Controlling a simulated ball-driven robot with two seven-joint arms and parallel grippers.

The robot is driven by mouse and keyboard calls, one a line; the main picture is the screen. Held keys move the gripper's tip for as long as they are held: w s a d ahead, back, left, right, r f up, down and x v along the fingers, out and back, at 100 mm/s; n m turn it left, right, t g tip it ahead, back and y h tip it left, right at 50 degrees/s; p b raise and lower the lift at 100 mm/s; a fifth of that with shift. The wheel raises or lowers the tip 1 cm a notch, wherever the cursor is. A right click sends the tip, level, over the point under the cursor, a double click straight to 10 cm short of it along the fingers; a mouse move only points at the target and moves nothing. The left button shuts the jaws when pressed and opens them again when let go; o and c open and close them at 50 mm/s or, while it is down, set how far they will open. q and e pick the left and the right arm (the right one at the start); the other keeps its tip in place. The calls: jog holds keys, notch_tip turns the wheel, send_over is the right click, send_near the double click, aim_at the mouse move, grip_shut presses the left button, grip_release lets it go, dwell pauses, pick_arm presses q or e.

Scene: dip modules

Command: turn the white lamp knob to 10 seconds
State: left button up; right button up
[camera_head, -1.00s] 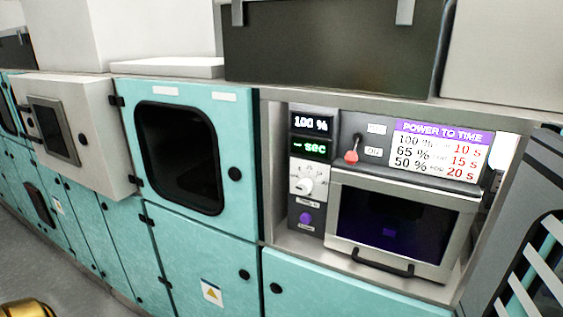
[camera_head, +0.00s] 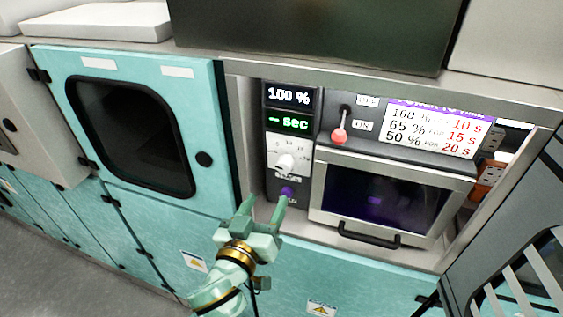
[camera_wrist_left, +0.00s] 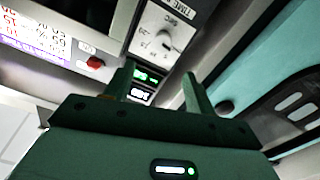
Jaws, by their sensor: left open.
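The white lamp knob (camera_head: 286,163) sits on a white dial plate on the dark control panel, below two displays. The upper display (camera_head: 288,96) reads "100 %" and the lower display (camera_head: 288,123) reads "- sec" in green. My left gripper (camera_head: 264,202) is open and empty, below and slightly left of the knob, its fingers pointing up toward the panel. In the left wrist view the knob (camera_wrist_left: 166,46) and its dial show beyond the open fingers (camera_wrist_left: 158,82), apart from them. A purple button (camera_head: 287,191) is below the knob, near one fingertip. My right gripper is not in view.
A red-tipped switch lever (camera_head: 339,134) and a "power to time" sign (camera_head: 436,130) are right of the displays. An oven-like box with a dark window (camera_head: 380,205) and a handle stands below them. A teal cabinet door (camera_head: 215,140) is at the left.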

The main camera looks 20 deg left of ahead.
aim_at(283, 168)
pick_arm(q)
jog(key=w+p, duration=0.1)
jog(key=w, duration=1.1)
jog(key=shift+d+p, duration=0.1)
jog(key=shift+p, duration=0.2)
jog(key=shift+w+f, duration=0.15)
jog(key=shift+w, duration=0.6)
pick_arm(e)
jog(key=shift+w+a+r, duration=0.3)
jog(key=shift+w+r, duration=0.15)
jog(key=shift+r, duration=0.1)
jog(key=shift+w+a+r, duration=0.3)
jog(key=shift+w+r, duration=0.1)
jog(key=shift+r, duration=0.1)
pick_arm(q)
jog(key=shift+s, duration=0.1)
jog(key=c, duration=1)
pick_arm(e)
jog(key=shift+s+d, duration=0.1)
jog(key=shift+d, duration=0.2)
